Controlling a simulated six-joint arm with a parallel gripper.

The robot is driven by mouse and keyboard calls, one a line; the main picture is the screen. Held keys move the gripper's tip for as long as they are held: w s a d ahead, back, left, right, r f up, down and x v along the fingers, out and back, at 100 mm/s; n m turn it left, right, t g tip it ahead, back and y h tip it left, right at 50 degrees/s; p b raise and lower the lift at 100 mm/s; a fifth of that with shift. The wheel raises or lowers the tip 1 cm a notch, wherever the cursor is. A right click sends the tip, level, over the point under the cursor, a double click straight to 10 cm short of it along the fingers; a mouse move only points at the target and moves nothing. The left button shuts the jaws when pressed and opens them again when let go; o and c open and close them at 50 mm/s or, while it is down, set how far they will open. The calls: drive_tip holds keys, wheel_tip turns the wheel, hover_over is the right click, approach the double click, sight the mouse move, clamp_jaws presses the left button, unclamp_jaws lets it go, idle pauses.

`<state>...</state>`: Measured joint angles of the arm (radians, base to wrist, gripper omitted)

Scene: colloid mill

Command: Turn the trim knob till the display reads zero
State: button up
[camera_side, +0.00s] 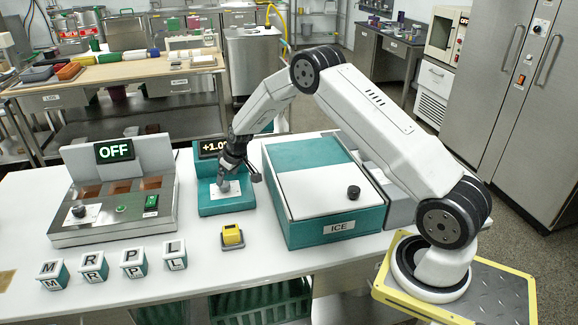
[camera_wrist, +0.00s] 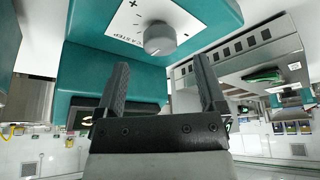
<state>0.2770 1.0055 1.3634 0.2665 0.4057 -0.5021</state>
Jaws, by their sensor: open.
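The teal trim unit (camera_side: 212,207) stands on the white bench, left of the ICE box. The grey round trim knob (camera_wrist: 160,40) sits on a white plate (camera_wrist: 128,22) with plus and minus marks; in the side view my gripper mostly covers the knob. My gripper (camera_side: 227,180) is over the unit, pointing down. In the wrist view its two dark fingers (camera_wrist: 161,62) are apart, with the knob just beyond the gap between their tips. I cannot tell any contact.
A grey machine (camera_side: 118,195) with an OFF display (camera_side: 114,150) stands left. A teal ICE box (camera_side: 335,215) with a white lid stands close on the right. A yellow block (camera_side: 232,235) and several lettered cubes (camera_side: 92,268) lie in front.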

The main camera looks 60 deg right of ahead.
sight(225, 184)
drive_tip(key=shift+x, duration=1.9)
clamp_jaws()
